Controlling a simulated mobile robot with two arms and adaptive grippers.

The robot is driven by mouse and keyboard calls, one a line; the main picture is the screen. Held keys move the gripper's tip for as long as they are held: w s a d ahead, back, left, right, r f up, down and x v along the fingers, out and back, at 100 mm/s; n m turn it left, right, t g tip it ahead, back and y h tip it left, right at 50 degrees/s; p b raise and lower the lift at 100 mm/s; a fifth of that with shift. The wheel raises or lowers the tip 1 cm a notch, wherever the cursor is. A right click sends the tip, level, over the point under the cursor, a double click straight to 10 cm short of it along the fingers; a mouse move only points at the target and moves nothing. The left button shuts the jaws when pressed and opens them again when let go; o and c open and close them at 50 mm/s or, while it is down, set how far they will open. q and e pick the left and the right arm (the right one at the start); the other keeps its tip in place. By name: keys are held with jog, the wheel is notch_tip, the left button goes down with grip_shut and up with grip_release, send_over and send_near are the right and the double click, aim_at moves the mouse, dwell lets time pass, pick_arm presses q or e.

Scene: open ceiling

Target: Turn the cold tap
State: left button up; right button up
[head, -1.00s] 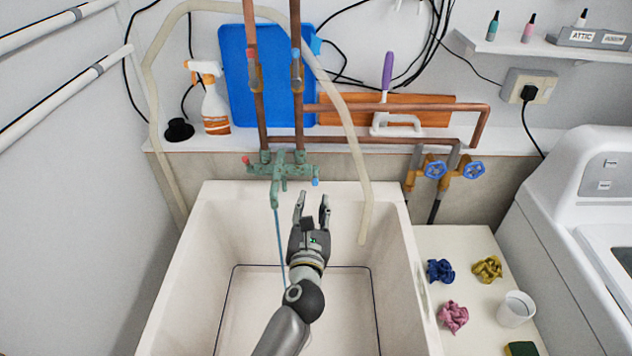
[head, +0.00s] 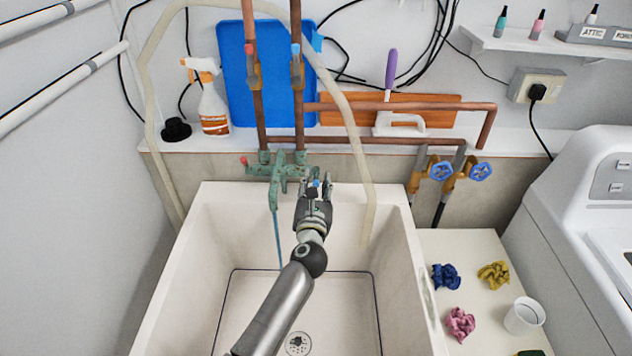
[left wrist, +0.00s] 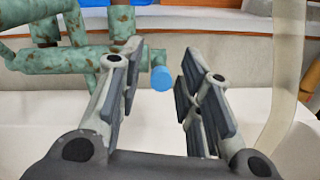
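The green, weathered tap body (head: 281,168) is fixed above the back of the sink. Its red-tipped hot handle (head: 245,161) is at the left, and the blue-tipped cold tap (head: 315,183) is at the right. A thin stream of water runs down from the spout. My left gripper (head: 319,187) is open at the cold tap. In the left wrist view the blue end (left wrist: 161,78) appears in the gap between the two fingers, with no visible grip on it; the exact depth is unclear. My right gripper is out of view.
The white sink (head: 405,260) lies below, with a drain in its floor. A beige hose (head: 365,200) hangs just right of the gripper. Copper pipes (head: 299,120) rise above the tap. Two blue wheel valves (head: 442,171) (head: 480,171) sit further right.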

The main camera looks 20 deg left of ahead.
pick_arm(q)
jog(key=shift+w+a, duration=0.1)
jog(key=shift+w, duration=0.4)
grip_shut()
